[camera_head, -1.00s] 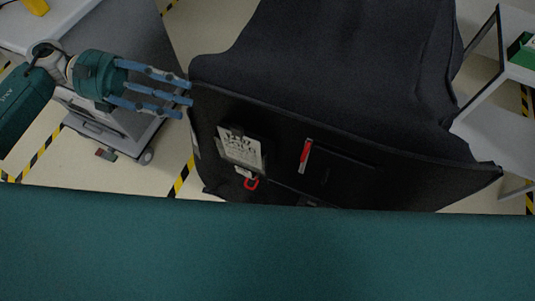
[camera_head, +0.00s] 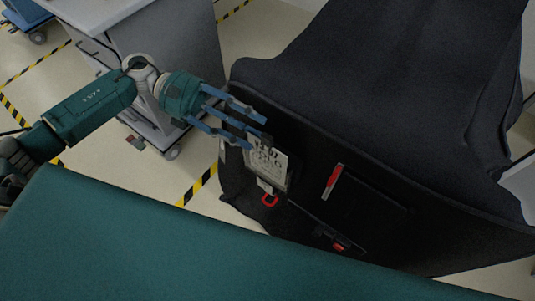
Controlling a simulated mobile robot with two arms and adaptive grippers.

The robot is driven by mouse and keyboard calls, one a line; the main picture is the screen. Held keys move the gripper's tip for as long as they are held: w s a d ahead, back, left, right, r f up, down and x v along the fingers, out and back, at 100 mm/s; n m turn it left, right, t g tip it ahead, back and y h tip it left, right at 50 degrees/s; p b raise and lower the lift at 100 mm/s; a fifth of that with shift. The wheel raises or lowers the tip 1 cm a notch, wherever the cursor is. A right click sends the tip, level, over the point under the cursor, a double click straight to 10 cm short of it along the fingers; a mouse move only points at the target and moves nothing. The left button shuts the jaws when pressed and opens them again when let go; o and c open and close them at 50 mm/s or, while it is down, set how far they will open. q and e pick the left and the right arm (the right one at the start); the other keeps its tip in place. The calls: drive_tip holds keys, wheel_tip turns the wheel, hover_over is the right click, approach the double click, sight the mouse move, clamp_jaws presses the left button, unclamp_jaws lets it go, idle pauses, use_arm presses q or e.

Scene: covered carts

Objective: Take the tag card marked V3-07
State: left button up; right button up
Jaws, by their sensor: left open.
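A pale tag card (camera_head: 267,161) with dark markings hangs on the front of the black-covered cart (camera_head: 400,214). The markings are too small to read. A small white piece and a red ring (camera_head: 270,200) hang just below the card. My left gripper (camera_head: 262,127) is open, its blue fingers reaching to the upper edge of the card and partly in front of it. I cannot tell whether the fingers touch the card. My right gripper is not in view.
A red and white strip (camera_head: 333,182) is on the cover right of the card. A small red item (camera_head: 338,246) sits lower down. A grey cart (camera_head: 172,40) stands behind my left arm. Black and yellow tape (camera_head: 203,181) marks the floor.

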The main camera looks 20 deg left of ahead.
sight(268, 140)
use_arm(q)
drive_tip(key=p+x, duration=0.1)
drive_tip(key=x, duration=0.3)
drive_tip(key=shift+r, duration=0.15)
drive_tip(key=shift+s+d+f+p, duration=0.1)
drive_tip(key=shift+d+f+p, duration=0.1)
drive_tip(key=shift+d+p, duration=0.25)
clamp_jaws()
